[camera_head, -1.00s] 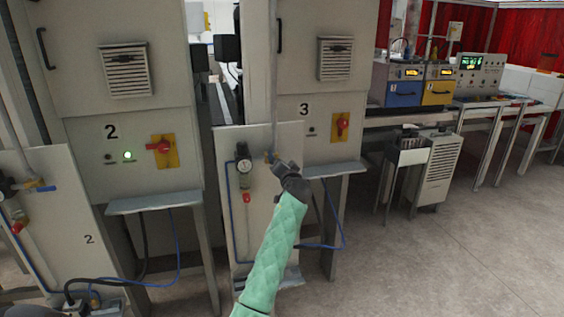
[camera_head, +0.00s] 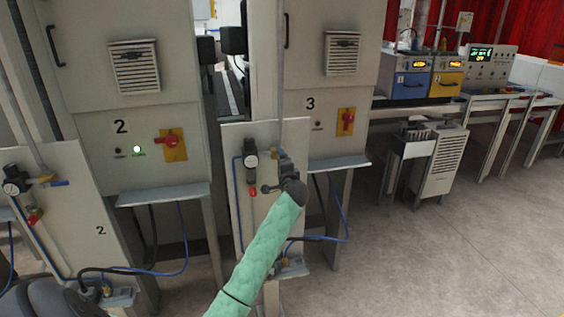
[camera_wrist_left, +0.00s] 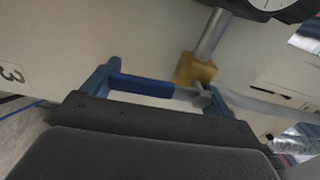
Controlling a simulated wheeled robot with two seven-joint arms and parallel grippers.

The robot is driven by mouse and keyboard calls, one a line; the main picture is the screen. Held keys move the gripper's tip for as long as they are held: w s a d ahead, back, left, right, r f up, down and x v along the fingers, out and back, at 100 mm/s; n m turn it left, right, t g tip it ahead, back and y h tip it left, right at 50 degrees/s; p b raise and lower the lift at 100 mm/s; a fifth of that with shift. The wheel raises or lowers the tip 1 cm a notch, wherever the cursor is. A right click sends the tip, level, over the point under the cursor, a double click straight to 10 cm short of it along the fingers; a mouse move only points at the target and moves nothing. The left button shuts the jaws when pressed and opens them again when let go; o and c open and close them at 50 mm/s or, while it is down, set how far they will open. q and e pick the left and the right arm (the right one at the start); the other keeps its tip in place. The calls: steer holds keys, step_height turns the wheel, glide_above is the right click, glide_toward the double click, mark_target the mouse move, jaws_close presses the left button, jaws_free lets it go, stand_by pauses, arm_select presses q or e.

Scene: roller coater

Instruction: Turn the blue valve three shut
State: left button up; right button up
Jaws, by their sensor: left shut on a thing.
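The blue valve handle (camera_wrist_left: 145,86) of station three lies between the fingers of my left gripper (camera_wrist_left: 160,92) in the left wrist view. The gripper is shut on it. The handle joins a brass valve body (camera_wrist_left: 193,70) under a metal pipe, and it lies roughly across the pipe. In the head view my left gripper (camera_head: 284,168) is at the lower panel (camera_head: 268,215) beside machine 3, at the foot of the vertical pipe. It hides the valve there. My right gripper is not in view.
A pressure gauge (camera_head: 250,158) with a red-tipped fitting is just left of the gripper. A metal shelf (camera_head: 340,163) juts out at the right, with a blue hose below. Another panel with its own blue-handled valve (camera_head: 50,182) stands at the left. Open floor lies at the right.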

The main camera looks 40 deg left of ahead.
arm_select(q)
steer(key=shift+m, duration=0.3)
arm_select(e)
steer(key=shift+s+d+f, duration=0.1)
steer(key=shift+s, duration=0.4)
arm_select(q)
steer(key=o, duration=1.2)
steer(key=shift+d+f, duration=0.1)
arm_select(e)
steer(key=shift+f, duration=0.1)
arm_select(q)
steer(key=b+v, duration=0.3)
steer(key=v, duration=0.4)
steer(key=shift+s+d, duration=0.2)
steer(key=shift+s, duration=0.05)
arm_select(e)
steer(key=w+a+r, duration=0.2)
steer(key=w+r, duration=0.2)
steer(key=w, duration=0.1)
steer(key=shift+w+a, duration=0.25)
